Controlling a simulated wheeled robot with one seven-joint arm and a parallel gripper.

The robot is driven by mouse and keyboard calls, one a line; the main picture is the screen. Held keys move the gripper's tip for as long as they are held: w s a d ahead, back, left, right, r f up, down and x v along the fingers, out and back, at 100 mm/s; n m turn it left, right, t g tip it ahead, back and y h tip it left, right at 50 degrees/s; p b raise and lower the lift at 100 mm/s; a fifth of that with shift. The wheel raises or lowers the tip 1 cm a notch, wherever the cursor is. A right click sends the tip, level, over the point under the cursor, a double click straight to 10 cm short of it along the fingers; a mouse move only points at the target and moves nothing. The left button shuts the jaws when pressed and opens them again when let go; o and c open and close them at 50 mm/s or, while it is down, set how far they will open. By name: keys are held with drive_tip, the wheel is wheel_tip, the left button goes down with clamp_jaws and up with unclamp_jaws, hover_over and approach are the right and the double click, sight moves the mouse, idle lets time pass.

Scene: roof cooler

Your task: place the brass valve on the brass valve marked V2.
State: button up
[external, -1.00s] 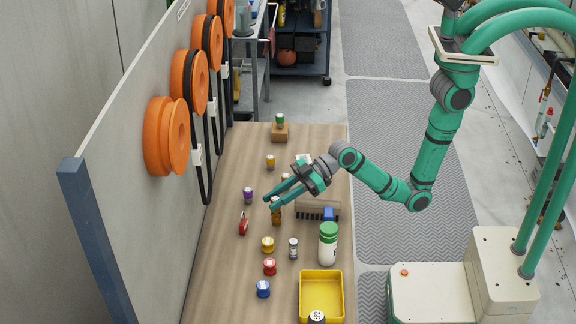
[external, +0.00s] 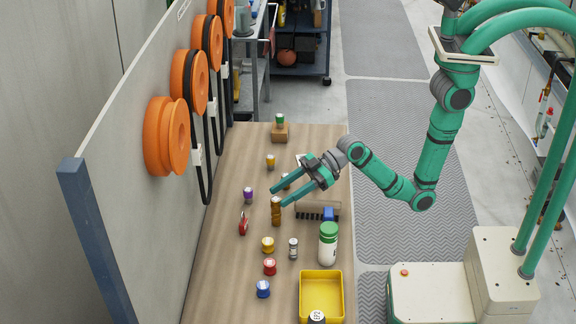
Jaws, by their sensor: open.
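A tall brass column (external: 276,211) stands upright on the table left of the brush. It looks like one brass valve stacked on another; no V2 marking is legible at this size. My gripper (external: 277,198) is open, with its two fingers spread near and above the top of the column. Nothing shows between the fingers, and the column stands by itself. A gold round piece (external: 267,244) sits apart nearer the front.
Around the column stand a purple-topped bottle (external: 248,195), a red item (external: 243,224) and a small grey bottle (external: 293,248). To the right are a brush (external: 304,210), a blue block (external: 329,214) and a green-capped white bottle (external: 328,243). A yellow tray (external: 321,279) lies in front.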

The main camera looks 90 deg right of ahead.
drive_tip(key=shift+v, duration=2.15)
drive_tip(key=shift+d+f, duration=0.1)
drive_tip(key=shift+d, duration=0.25)
drive_tip(key=s+d+f+m+t+h, duration=0.1)
drive_tip(key=s+d+f+m, duration=0.1)
drive_tip(key=d, duration=0.3)
drive_tip(key=s+d+f+m+t+h, duration=0.1)
drive_tip(key=s+d+f+t+h, duration=0.1)
drive_tip(key=d, duration=0.3)
drive_tip(key=s+d+f+m+t+h, duration=0.1)
drive_tip(key=s+d+f+m+h, duration=0.1)
drive_tip(key=s+d, duration=0.2)
drive_tip(key=shift+s+d+f+m+t, duration=0.15)
drive_tip(key=shift+d+f+m+t, duration=0.15)
drive_tip(key=shift+d+t, duration=0.15)
drive_tip(key=s+d+f+h, duration=0.1)
drive_tip(key=s+d+f, duration=0.1)
drive_tip(key=s, duration=0.9)
drive_tip(key=s+d+f+g+h, duration=0.1)
drive_tip(key=s+d+f, duration=0.1)
drive_tip(key=s, duration=1)
drive_tip(key=shift+s+d+f+m, duration=0.3)
drive_tip(key=shift+d+f+m, duration=0.1)
drive_tip(key=shift+f, duration=0.5)
